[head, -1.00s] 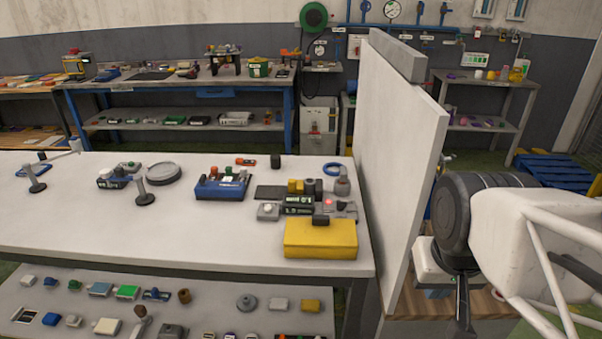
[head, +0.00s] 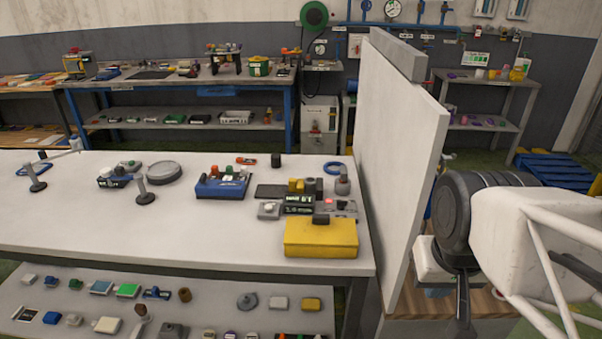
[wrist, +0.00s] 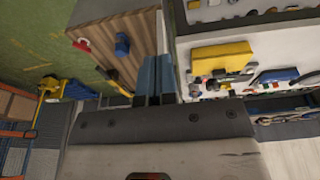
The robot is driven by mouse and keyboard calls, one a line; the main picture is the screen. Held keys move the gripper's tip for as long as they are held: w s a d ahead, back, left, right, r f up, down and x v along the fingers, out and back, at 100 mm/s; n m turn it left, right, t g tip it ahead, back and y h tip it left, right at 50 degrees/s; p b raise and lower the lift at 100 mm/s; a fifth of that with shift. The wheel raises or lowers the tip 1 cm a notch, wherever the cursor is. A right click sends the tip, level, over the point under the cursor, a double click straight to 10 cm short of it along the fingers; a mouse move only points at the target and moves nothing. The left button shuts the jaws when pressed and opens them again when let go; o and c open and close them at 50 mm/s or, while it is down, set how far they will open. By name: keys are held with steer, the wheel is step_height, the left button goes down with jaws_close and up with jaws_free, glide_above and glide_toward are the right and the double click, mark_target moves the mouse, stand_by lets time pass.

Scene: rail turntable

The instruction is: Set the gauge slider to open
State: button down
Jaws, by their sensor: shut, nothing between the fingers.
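I cannot pick out the gauge slider for certain. A dark unit with a lit readout (head: 298,203) and a grey unit with a red light (head: 340,208) stand in a cluster at the right end of the white table, behind a yellow box (head: 320,238). Any slider there is too small to make out. In the wrist view my gripper (wrist: 156,62) shows two blue-grey fingers side by side, shut and empty. They are over the edge of a wooden top, apart from the yellow box, which also shows there (wrist: 222,57). In the head view my arm is at the right, beyond the upright panel.
A tall white panel (head: 395,150) stands between the white table (head: 80,225) and my arm. A blue box with knobs (head: 222,187) and a grey disc (head: 163,172) are on the table. The wooden top (wrist: 128,30) carries a blue part (wrist: 122,44) and a red part (wrist: 82,44).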

steer(key=c, duration=1.5)
jaws_free()
steer(key=o, duration=0.5)
steer(key=shift+w+a+r, duration=0.1)
steer(key=shift+w+r, duration=0.1)
steer(key=shift+w, duration=0.25)
steer(key=shift+o, duration=0.4)
steer(key=w+a+r+n, duration=0.1)
steer(key=w+a+n, duration=0.1)
steer(key=w, duration=0.5)
steer(key=w+a+n+g, duration=0.1)
steer(key=w+a+n, duration=0.1)
steer(key=w, duration=0.6)
steer(key=shift+r+n, duration=0.3)
steer(key=shift+r, duration=0.05)
steer(key=n+g, duration=0.2)
steer(key=n, duration=1.1)
glide_above(290, 179)
steer(key=f, duration=1.5)
steer(key=shift+s+d+f, duration=0.1)
steer(key=shift+s+f, duration=0.1)
steer(key=shift+f, duration=0.2)
steer(key=shift+w+a+f+n, duration=0.15)
steer(key=shift+w+a+n, duration=0.05)
steer(key=shift+n, duration=0.1)
steer(key=shift+f, duration=0.1)
